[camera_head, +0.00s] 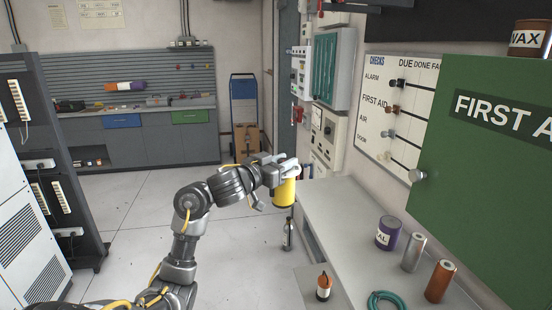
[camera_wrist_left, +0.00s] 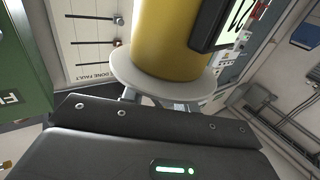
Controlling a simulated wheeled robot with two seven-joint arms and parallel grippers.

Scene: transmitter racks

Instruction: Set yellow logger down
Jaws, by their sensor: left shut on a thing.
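The yellow logger (camera_head: 284,192) is a yellow cylinder held by my left gripper (camera_head: 287,170) at its upper end, in the air just left of the bench's far end. In the left wrist view the yellow logger (camera_wrist_left: 175,38) fills the top middle, with a pale round flange and a dark display on its side. My left gripper (camera_wrist_left: 150,97) is shut on it; the fingers are mostly hidden behind the flange. The grey bench (camera_head: 345,215) runs along the right wall. My right gripper is not in view.
On the bench stand a purple tin (camera_head: 388,233), a silver cylinder (camera_head: 413,252), a copper cylinder (camera_head: 441,281) and a teal cable coil (camera_head: 386,301). An orange-topped jar (camera_head: 323,287) is on a lower surface. The bench's far part is clear. A green first aid cabinet (camera_head: 480,170) overhangs the right side.

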